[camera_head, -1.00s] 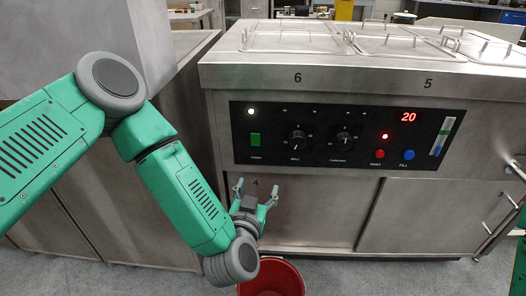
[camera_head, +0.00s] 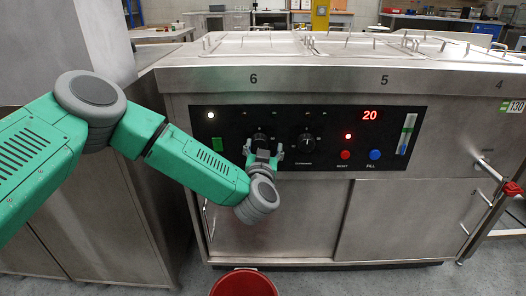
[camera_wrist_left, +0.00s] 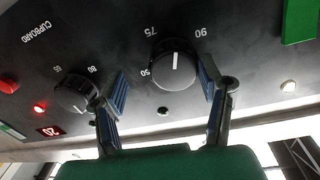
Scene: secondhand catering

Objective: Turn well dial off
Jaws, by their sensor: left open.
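The well dial (camera_head: 260,138) is a black knob on the dark control panel (camera_head: 228,166). It also shows upside down in the left wrist view (camera_wrist_left: 175,66), with a white pointer line and marks 50, 75 and 90 around it. My left gripper (camera_head: 264,149) is open in front of the panel, just below the dial. In the left wrist view its two fingers (camera_wrist_left: 162,78) stand on either side of the dial. I cannot tell whether they touch it. Part of the dial is hidden behind the gripper in the head view. My right gripper is out of view.
The cupboard dial (camera_head: 307,140) sits close to the right. A green switch (camera_head: 217,145), red reset button (camera_head: 345,155) and blue fill button (camera_head: 375,155) share the panel. A red bucket (camera_head: 243,284) stands below. A valve with a red handle (camera_head: 512,188) is at the right.

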